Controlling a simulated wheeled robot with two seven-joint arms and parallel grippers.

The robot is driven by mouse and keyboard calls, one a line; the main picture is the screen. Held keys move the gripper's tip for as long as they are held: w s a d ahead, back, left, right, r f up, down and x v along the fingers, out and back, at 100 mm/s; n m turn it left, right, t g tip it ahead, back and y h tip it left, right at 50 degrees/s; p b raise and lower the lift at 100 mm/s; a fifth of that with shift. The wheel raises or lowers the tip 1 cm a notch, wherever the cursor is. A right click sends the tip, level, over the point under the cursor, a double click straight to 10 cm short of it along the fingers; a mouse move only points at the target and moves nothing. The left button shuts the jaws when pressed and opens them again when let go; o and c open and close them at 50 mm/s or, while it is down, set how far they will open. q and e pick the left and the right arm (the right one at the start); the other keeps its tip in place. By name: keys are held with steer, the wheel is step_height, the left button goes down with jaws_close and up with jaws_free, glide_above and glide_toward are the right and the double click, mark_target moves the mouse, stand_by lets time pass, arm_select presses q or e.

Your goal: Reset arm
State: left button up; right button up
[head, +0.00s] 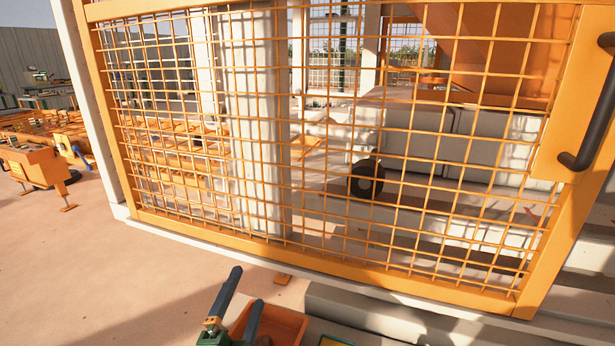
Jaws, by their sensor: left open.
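My left gripper (246,286) shows at the bottom of the head view, left of centre. Its two dark blue-grey fingers stand apart and point up, with nothing between them. A green and tan part of the gripper shows at their base; the rest of the arm is cut off by the lower edge. An orange bin (291,323) lies just right of and behind the fingers. I cannot tell whether the gripper touches it. My right gripper is out of the picture.
A closed-looking orange mesh gate (380,278) with a black handle (604,110) fills the view ahead. Behind it are pale blocks (480,140) and a dark round part (367,178). Open floor (80,270) lies left; orange machinery (37,165) stands farther left.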

arm_select(q)
steer(key=s+a+f+n+g+y, duration=0.2)
steer(key=s+a+f+n+g, duration=0.15)
steer(key=f, duration=0.25)
steer(key=s+a+f+n+g+y, duration=0.1)
steer(key=s+a+f+n+g, duration=0.1)
steer(key=f+n+g, duration=0.3)
steer(key=s+f+n+g, duration=0.5)
steer(key=s+f+g, duration=0.2)
steer(key=s+f, duration=1.2)
steer(key=f, duration=1.1)
steer(key=s+a+f+g, duration=0.2)
steer(key=s+a+f, duration=0.1)
steer(key=s+f, duration=0.75)
step_height(320, 180, up, 20)
steer(key=s+p, duration=0.1)
steer(key=p, duration=1.7)
steer(key=shift+s+d, duration=0.15)
steer(key=shift+s, duration=0.15)
steer(key=shift+f+m, duration=0.1)
steer(key=shift+m, duration=0.15)
